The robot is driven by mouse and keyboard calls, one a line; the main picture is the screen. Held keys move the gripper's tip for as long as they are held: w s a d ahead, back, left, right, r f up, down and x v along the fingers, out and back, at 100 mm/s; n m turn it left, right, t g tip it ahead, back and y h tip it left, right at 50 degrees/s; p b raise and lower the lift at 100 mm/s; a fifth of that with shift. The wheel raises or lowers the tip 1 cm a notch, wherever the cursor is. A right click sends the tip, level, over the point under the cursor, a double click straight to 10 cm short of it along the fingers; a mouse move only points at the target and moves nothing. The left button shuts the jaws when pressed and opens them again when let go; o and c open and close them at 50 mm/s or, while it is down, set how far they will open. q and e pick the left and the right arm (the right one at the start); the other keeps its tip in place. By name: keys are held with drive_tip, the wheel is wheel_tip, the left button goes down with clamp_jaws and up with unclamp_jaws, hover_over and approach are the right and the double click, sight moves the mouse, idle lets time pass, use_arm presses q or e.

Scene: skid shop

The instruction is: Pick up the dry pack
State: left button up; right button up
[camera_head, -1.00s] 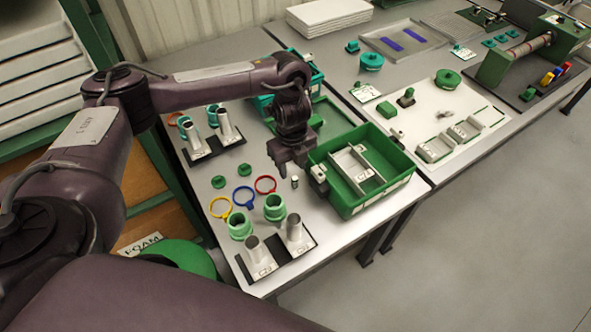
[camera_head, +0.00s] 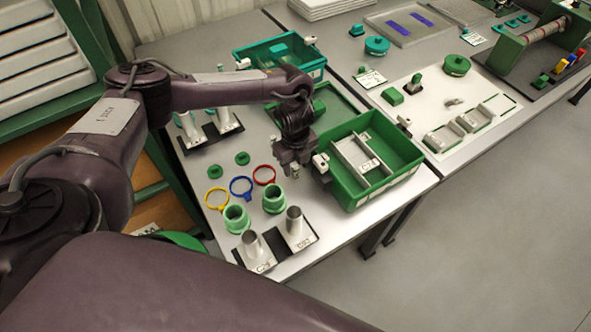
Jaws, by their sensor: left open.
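A small pale upright cylinder (camera_head: 295,171), which may be the dry pack, stands on the grey table just left of the green bin (camera_head: 347,197). It is small, and its upper part is partly hidden by my gripper. My left gripper (camera_head: 294,164) points down, open, with its fingertips at the cylinder. I cannot tell whether they touch it. My right gripper is not in view.
The green bin with a grey divider stands close to the right of my left gripper. Red, blue and yellow rings (camera_head: 241,187) and green collars (camera_head: 236,218) lie to the left and front. A teal bin (camera_head: 262,55) stands behind.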

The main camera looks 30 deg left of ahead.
use_arm(q)
drive_tip(key=shift+f, duration=0.95)
drive_tip(key=shift+c, duration=0.3)
clamp_jaws()
drive_tip(key=shift+r, duration=0.2)
